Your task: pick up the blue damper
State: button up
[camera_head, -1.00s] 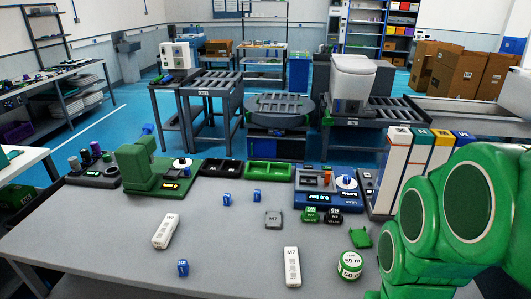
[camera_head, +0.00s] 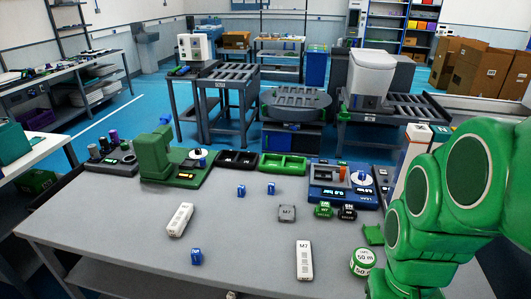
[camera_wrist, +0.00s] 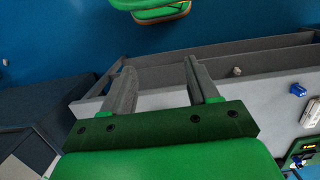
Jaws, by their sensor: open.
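Three small blue blocks with white marks, which look like dampers, stand on the grey table (camera_head: 120,225). One blue damper (camera_head: 196,257) is near the front edge; two others, a left one (camera_head: 241,190) and a right one (camera_head: 271,188), are farther back. A blue block (camera_wrist: 298,90) shows at the right of the wrist view; I cannot tell which one it is. My gripper (camera_wrist: 160,68) is open and empty, its two fingers apart, away from that block. In the head view only my green arm shows, at the right.
White M7 boxes, one at left (camera_head: 180,219) and one at right (camera_head: 304,260), lie on the table. A green-white roll (camera_head: 362,262) is near my arm. A green device (camera_head: 170,165), green tray (camera_head: 283,164) and blue device (camera_head: 341,185) line the back. The front left tabletop is clear.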

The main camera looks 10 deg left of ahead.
jog(key=w+a, duration=0.7)
jog(key=w, duration=0.6)
jog(key=n+t, duration=0.2)
jog(key=n, duration=0.1)
send_over(195, 252)
notch_tip(195, 252, down, 18)
jog(key=shift+w+d+f, duration=0.1)
jog(key=shift+f, duration=0.1)
jog(key=shift+a+f, duration=0.25)
jog(key=shift+f, duration=0.15)
jog(key=shift+s+d+f, duration=0.1)
jog(key=shift+f, duration=1.75)
jog(key=shift+s+d+f, duration=0.1)
jog(key=shift+f, duration=1.75)
jog(key=c, duration=1)
